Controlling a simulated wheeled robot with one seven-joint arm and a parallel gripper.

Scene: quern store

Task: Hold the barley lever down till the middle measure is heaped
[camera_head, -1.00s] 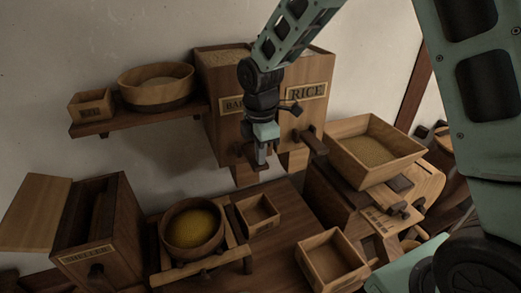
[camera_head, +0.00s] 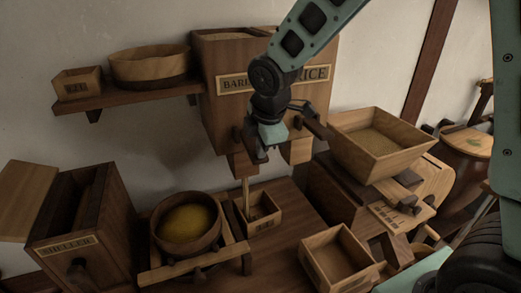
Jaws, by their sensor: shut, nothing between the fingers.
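The double bin (camera_head: 222,110) hangs on the wall, with a barley label (camera_head: 233,83) partly covered by my arm and a rice label at right. My gripper (camera_head: 262,157) is shut and empty, pointing down in front of the barley side, by the barley spout (camera_head: 241,164). The barley lever is mostly hidden behind it, so I cannot make out the contact. A thin stream of grain (camera_head: 246,195) falls from the spout into the small square measure (camera_head: 272,220) below. How full that measure is cannot be told clearly.
A bowl of yellow grain (camera_head: 187,222) sits in a wooden frame left of the measure. An open box (camera_head: 340,258) stands front right. A hopper of grain (camera_head: 378,147) is at right, the rice lever (camera_head: 316,128) beside my gripper, and a sheller (camera_head: 85,235) at left.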

